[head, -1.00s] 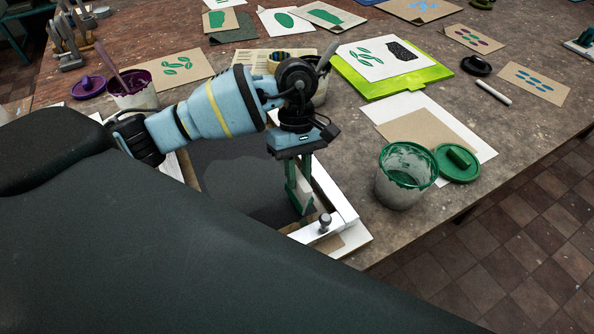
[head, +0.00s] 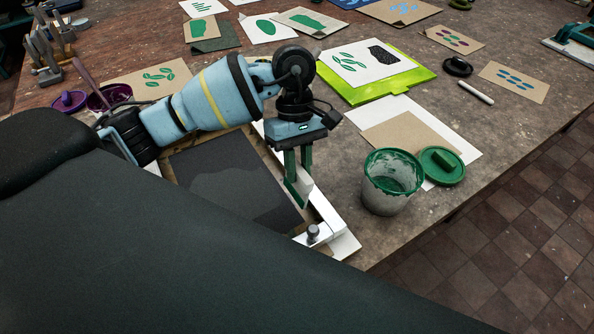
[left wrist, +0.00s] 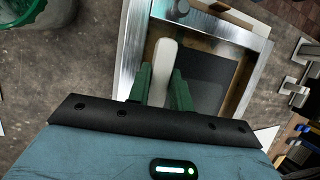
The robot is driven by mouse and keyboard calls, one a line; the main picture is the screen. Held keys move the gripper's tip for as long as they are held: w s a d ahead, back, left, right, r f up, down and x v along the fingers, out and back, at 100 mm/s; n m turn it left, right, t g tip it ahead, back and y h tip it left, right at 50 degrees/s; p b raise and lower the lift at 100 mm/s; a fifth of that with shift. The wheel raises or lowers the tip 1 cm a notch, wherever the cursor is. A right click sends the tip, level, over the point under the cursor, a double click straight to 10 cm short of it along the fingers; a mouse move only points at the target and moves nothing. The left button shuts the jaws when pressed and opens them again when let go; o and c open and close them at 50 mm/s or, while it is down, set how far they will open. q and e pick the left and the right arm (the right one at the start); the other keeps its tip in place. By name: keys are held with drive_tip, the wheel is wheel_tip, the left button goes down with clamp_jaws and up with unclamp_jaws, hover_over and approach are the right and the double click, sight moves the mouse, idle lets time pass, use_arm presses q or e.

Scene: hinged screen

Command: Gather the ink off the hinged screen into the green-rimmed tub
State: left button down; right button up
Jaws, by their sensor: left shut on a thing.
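The hinged screen (head: 235,185) lies on the table below my left arm, with a dark mesh inside a pale frame. It also shows in the left wrist view (left wrist: 208,82). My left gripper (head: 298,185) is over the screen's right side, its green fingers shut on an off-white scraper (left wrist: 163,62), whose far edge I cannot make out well. I cannot tell whether the scraper touches the mesh. Greyer and darker patches show on the mesh; ink is not clearly distinguishable. The green-rimmed tub (head: 391,184) stands open to the right of the screen, green smeared inside. My right gripper is not in view.
A green lid (head: 441,168) lies beside the tub. A metal knob (head: 313,233) stands at the frame's near corner. Brown and white sheets (head: 408,137) and a lime board (head: 412,78) lie behind. Purple pots (head: 108,97) stand at left. The table's right edge is near.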

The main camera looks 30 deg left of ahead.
use_arm(q)
drive_tip(key=shift+r, duration=1.8)
